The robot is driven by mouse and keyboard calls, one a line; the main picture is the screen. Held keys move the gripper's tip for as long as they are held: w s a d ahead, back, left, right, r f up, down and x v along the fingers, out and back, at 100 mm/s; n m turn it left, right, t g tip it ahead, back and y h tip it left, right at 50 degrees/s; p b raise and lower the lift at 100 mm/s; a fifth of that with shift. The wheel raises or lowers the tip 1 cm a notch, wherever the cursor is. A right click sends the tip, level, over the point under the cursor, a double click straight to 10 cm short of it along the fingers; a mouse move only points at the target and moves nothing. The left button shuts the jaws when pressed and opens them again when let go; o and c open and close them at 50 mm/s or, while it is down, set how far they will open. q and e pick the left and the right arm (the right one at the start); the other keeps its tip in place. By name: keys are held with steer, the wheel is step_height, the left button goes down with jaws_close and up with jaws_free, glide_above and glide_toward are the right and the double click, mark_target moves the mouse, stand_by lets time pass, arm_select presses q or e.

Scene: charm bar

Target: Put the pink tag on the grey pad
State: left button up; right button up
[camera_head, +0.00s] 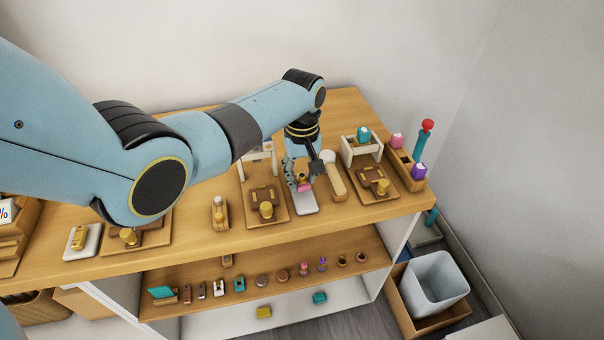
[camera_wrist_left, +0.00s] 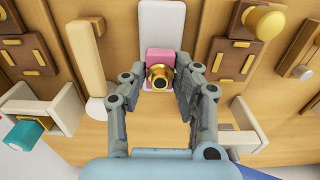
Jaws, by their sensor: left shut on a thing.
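The pink tag (camera_head: 304,188) is a small pink block with a round gold knob; it also shows in the wrist view (camera_wrist_left: 158,55). My left gripper (camera_head: 302,180) points down and is shut on it, with a finger on each side of the tag and knob in the wrist view (camera_wrist_left: 161,78). The pale grey pad (camera_head: 305,204) is a flat rounded slab on the table, also in the wrist view (camera_wrist_left: 162,20). The tag is over one end of the pad; I cannot tell whether it touches. My right gripper is not in view.
Close beside the pad lies a wooden-handled tool (camera_head: 334,182). Wooden boards with brown blocks and gold knobs (camera_head: 265,198) stand on either side. A white stand (camera_head: 361,150) holds a teal-topped piece. Several small items line the lower shelf (camera_head: 255,265).

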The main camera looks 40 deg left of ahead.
arm_select(q)
steer(key=shift+f, duration=0.2)
stand_by(0.3)
steer(key=shift+f, duration=0.4)
stand_by(0.7)
steer(key=shift+f, duration=0.45)
stand_by(0.7)
steer(key=o, duration=1)
steer(key=shift+o, duration=0.2)
steer(key=shift+r, duration=0.1)
step_height(320, 180, up, 12)
steer(key=shift+f, duration=0.1)
